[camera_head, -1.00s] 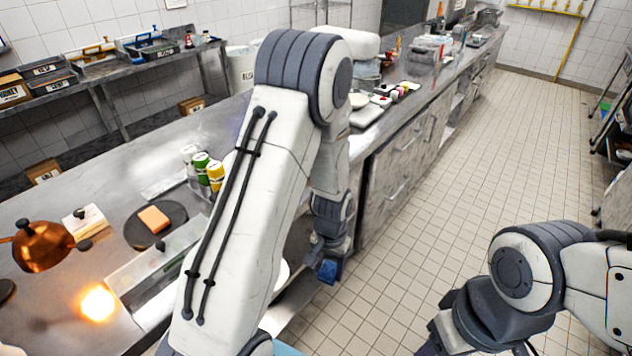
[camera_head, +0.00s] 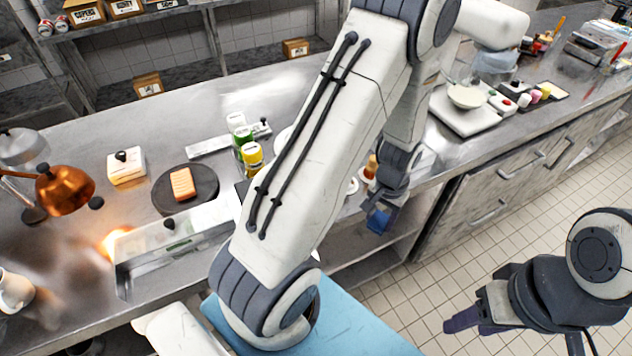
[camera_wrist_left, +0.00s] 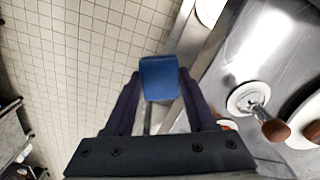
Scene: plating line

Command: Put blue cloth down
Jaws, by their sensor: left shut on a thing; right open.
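The blue cloth (camera_head: 379,221) is a small folded block below my left gripper (camera_head: 384,207) in the head view, in front of the counter's front edge. In the left wrist view the blue cloth (camera_wrist_left: 161,78) sits between the two dark fingertips of my left gripper (camera_wrist_left: 158,82), which is shut on it. Tiled floor and the counter edge show behind it. My right gripper (camera_head: 462,322) is at the lower right of the head view, over the floor, open and empty. My left arm hides part of the counter.
The steel counter (camera_head: 75,165) holds a round dark board (camera_head: 206,183) with an orange block, several bottles (camera_head: 244,150), a white scale (camera_head: 465,110) with a bowl, and a copper lamp (camera_head: 66,190). A lower shelf (camera_head: 365,268) is under the counter. The floor at right is clear.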

